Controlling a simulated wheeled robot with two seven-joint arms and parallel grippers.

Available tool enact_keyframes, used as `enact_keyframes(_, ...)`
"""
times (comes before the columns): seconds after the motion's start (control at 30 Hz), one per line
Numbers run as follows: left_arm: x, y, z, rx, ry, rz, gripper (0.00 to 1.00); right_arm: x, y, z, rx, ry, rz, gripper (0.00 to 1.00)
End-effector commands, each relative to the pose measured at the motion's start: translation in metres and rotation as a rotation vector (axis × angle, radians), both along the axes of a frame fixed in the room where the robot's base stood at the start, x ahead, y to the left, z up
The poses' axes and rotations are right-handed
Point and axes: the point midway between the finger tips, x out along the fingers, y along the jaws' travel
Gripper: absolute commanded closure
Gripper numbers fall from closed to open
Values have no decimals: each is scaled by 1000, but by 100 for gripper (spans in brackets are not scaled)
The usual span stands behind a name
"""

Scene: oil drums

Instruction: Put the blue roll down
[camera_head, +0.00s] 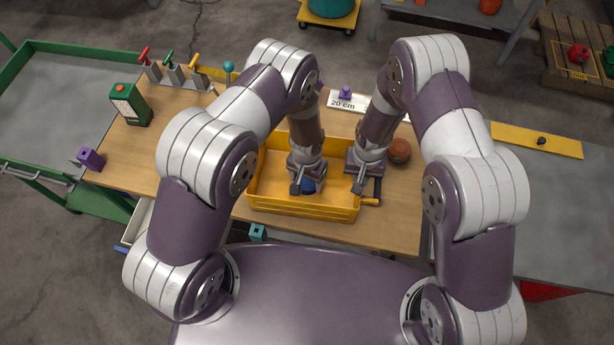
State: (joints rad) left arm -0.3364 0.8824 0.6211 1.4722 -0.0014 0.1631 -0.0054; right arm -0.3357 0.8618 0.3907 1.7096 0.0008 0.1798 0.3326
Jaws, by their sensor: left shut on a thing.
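The blue roll (308,186) shows as a small dark blue patch inside the yellow crate (305,206) on the wooden table. My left gripper (303,188) reaches down into the crate and is shut on the roll. My gripper and wrist hide most of the roll, and I cannot tell whether it touches the crate floor. My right gripper (355,185) is at the crate's right end, beside a dark bar with a yellow handle. I cannot make out its jaws.
A brown ball (399,150) lies right of my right wrist. A green box (130,104), a purple block (91,158) and a rack of coloured levers (172,72) stand at the left. A "20 cm" sign (345,101) is behind the crate. The table left of the crate has bare room.

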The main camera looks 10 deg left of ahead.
Motion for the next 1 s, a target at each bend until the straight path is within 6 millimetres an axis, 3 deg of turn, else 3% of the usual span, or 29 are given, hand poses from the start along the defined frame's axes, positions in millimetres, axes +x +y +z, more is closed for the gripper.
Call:
enact_keyframes(0.03, 0, 0, 0, 0, 0, 0, 19, 0, 0, 0, 0, -1, 0, 100)
enact_keyframes(0.1, 0, 0, 0, 0, 0, 0, 3, 0, 0, 0, 0, -1, 1, 100)
enact_keyframes(0.43, 1, 0, 6, -1, -2, 0, 3, 1, 0, 1, 1, -2, 0, 100)
enact_keyframes(0.8, 1, 0, 96, -1, -4, 0, 3, 1, 0, 0, 1, -2, 0, 100)
enact_keyframes(1.0, 0, 2, 126, -2, -5, 6, 3, 1, 0, 0, 1, -2, 1, 100)
